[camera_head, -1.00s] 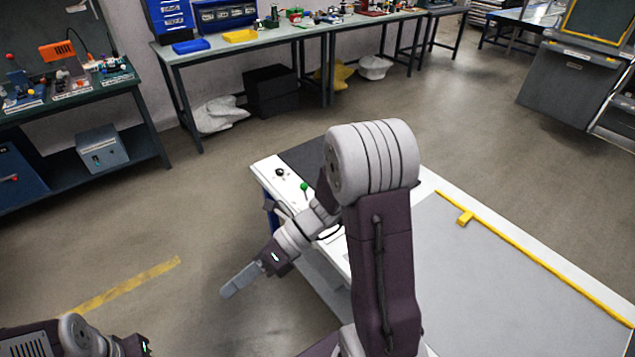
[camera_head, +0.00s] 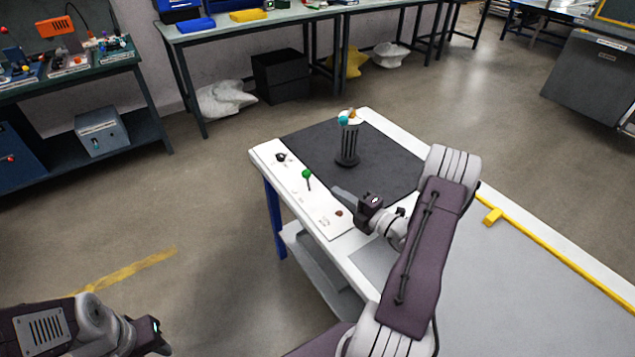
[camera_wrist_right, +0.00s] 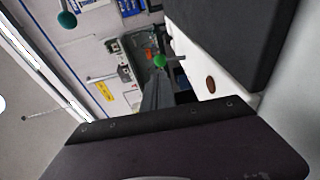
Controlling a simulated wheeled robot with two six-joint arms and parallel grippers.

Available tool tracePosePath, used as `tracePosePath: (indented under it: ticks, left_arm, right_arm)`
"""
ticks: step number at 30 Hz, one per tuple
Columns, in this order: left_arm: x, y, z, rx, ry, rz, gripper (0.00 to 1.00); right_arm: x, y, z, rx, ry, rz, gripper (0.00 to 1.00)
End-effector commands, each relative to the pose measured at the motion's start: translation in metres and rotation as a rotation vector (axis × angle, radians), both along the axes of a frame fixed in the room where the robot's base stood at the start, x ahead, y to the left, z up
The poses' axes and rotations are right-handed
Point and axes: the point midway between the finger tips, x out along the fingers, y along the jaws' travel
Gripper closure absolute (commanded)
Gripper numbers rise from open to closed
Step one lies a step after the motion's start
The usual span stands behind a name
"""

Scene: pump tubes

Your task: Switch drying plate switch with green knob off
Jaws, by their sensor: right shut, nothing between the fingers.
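The green knob (camera_head: 307,174) sits on a thin stem that rises from the white panel (camera_head: 270,150) along the left edge of the table. In the right wrist view the green knob (camera_wrist_right: 159,61) shows just beyond the fingers. My right gripper (camera_head: 336,190) is shut and empty, a little to the right of the knob, with a visible gap to the stem. Its grey fingers also show in the right wrist view (camera_wrist_right: 156,92). The black drying plate (camera_head: 400,160) lies beside the panel. My left gripper's body (camera_head: 145,335) is at the bottom left; its fingers cannot be made out.
A black knob (camera_head: 281,157) and a brown knob (camera_head: 339,212) are on the same panel. A yellow rail (camera_head: 540,255) runs along the right side. The floor left of the table is clear.

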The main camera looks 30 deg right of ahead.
Motion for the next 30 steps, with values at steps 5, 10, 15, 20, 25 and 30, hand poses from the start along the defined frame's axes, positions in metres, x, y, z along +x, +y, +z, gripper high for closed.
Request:
tracePosePath:
  ticks: [5, 10, 15, 20, 25, 30]
  left_arm:
    - [0.0, 0.0, -0.006, 0.0, 0.0, 0.0, 0.64]
    - [0.0, 0.0, -0.009, 0.0, 0.0, 0.0, 0.64]
    - [0.0, 0.0, -0.011, 0.0, 0.0, 0.0, 0.64]
    - [0.0, 0.0, -0.011, 0.0, 0.0, 0.0, 0.64]
    - [0.0, 0.0, -0.011, 0.0, 0.0, 0.0, 0.64]
    - [0.0, 0.0, -0.003, 0.0, 0.0, 0.0, 0.64]
  right_arm:
    - [0.038, 0.012, -0.003, -0.004, 0.0, 0.006, 1.0]
    - [0.068, 0.02, -0.005, -0.002, -0.001, 0.004, 1.0]
    - [0.084, 0.024, -0.005, -0.001, 0.0, 0.002, 1.0]
    - [0.087, 0.024, -0.004, -0.001, 0.001, 0.0, 1.0]
    - [0.087, 0.024, -0.004, -0.001, 0.001, 0.0, 1.0]
    - [0.095, 0.027, -0.001, -0.002, 0.0, 0.003, 1.0]
